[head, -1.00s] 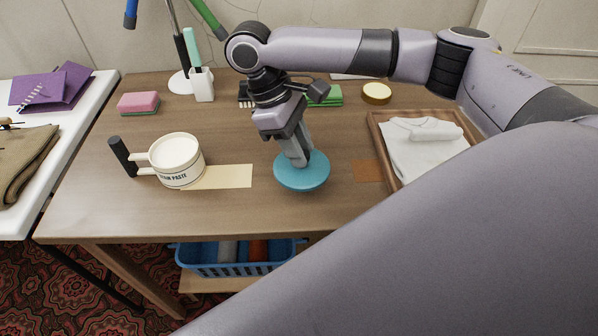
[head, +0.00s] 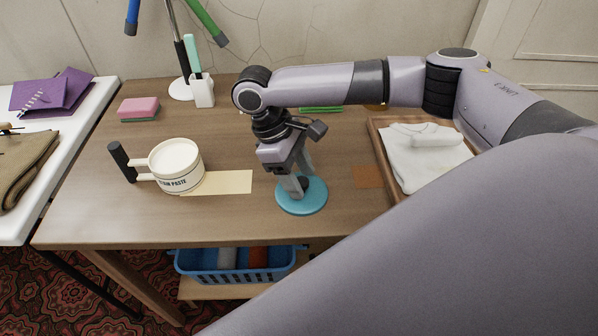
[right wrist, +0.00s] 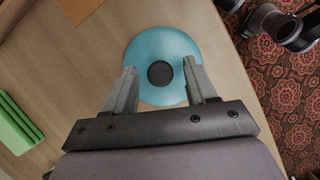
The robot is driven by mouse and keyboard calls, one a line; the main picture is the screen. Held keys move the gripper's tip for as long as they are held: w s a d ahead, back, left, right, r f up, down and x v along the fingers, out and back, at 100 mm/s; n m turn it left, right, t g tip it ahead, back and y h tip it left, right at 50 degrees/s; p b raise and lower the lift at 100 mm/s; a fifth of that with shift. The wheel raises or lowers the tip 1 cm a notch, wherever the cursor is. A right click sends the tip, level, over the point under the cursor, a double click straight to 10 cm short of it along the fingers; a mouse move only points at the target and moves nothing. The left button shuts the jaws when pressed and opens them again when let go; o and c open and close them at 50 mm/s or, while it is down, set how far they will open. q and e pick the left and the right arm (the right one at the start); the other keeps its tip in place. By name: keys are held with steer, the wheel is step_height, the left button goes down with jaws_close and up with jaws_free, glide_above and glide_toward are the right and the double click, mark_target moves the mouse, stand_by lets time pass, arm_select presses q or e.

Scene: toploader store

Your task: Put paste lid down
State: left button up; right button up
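The blue round lid (head: 302,204) with a dark knob (right wrist: 160,74) lies flat on the wooden table, right of the cream paper strip. My right gripper (head: 299,186) is right over it, pointing down. In the right wrist view its two fingers stand apart on either side of the knob, with a gap on each side, above the blue lid (right wrist: 162,47). The white paste pot (head: 178,173), labelled PASTE, stands open-topped at the left with cream paste inside and a black side handle. My left gripper is not in the head view.
The cream strip (head: 225,182) lies between pot and lid. A brown patch (head: 368,177) and a wooden tray (head: 378,140) with white cloth are to the right. A pink sponge (head: 138,106) and a white holder (head: 203,92) stand at the back left. The front left tabletop is clear.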

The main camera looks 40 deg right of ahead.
steer(key=shift+r, duration=0.1)
steer(key=p+v, duration=0.1)
steer(key=v, duration=1.1)
steer(key=shift+s+r, duration=0.1)
